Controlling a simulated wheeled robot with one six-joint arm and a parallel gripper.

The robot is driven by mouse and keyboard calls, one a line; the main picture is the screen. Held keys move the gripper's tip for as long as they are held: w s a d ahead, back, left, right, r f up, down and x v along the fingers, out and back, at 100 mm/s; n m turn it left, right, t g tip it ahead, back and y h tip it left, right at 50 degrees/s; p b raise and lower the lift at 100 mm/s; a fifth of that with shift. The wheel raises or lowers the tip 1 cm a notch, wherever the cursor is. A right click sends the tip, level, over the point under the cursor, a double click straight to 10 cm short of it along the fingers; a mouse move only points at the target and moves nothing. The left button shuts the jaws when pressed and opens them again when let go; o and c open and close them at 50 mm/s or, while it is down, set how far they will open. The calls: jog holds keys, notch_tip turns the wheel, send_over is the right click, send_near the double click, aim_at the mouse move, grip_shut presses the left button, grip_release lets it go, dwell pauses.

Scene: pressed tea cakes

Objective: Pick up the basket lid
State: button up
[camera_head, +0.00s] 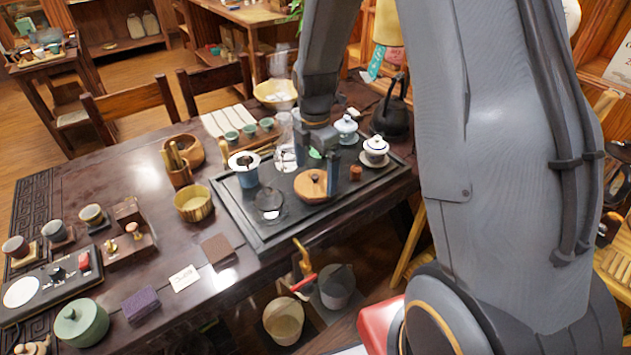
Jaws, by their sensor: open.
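A round tan-brown lid with a small dark knob (309,191), which looks like the basket lid, lies on the dark tea tray (262,231). My gripper (325,178) points down from above, over the right part of this lid. Its jaws are open, and one dark finger shows beside the knob. The arm hides part of the view around the lid, and I cannot tell whether the fingers touch it. What lies under the lid is hidden.
Close by on the tray stand a blue cup with a strainer (246,172), a glass vessel (269,201) and lidded white cups (375,150). A dark kettle (391,115) stands behind. A woven bowl (193,204) sits left of the tray, with bare table (140,262) near it.

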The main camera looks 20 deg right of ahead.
jog(key=shift+f, duration=1)
jog(key=c, duration=0.9)
jog(key=shift+r, duration=0.15)
